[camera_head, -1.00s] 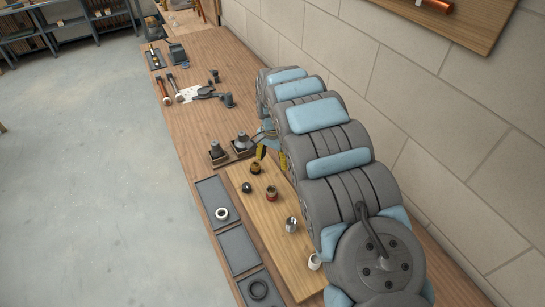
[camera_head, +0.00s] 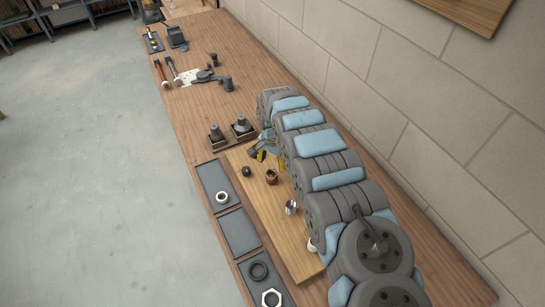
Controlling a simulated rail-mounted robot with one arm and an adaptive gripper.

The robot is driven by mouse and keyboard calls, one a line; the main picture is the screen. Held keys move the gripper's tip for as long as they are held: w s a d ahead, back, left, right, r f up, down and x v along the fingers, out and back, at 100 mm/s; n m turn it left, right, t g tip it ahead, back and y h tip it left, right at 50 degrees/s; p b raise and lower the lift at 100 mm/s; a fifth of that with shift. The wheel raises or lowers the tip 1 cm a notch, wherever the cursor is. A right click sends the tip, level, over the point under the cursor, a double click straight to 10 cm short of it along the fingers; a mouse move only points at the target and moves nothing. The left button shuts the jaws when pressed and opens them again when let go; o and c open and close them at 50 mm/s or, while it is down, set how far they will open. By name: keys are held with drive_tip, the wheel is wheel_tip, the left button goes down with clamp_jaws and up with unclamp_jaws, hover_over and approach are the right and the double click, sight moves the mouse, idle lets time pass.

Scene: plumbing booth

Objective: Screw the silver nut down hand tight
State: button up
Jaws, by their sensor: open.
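My gripper (camera_head: 270,158) is open, with yellow-and-black fingers pointing down over the far end of the wooden board (camera_head: 291,248). My arm hides part of it. On the board stand a small dark fitting (camera_head: 246,171), a reddish-brown fitting (camera_head: 271,177), a silver cup-shaped fitting (camera_head: 291,207) and a white piece partly behind my arm. The gripper is close beyond the dark and reddish-brown fittings; I cannot tell whether it touches anything. A pale silver ring or nut (camera_head: 222,197) lies in the far grey tray. A pale hex nut (camera_head: 271,298) lies in the near tray. Which is the silver nut is unclear.
The middle tray (camera_head: 239,233) is empty, and a black ring (camera_head: 258,271) lies in the near one. Two dark fittings in holders (camera_head: 216,135) stand beyond the board. Tools (camera_head: 190,78) lie farther up the bench. A block wall runs along the right.

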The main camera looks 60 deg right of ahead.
sight(272, 172)
drive_tip(key=shift+w+f+b, duration=0.1)
drive_tip(key=shift+f+b, duration=0.35)
drive_tip(key=shift+f, duration=2.35)
drive_tip(key=shift+c, duration=0.3)
clamp_jaws()
drive_tip(key=shift+m+p, duration=0.95)
drive_tip(key=shift+m, duration=0.35)
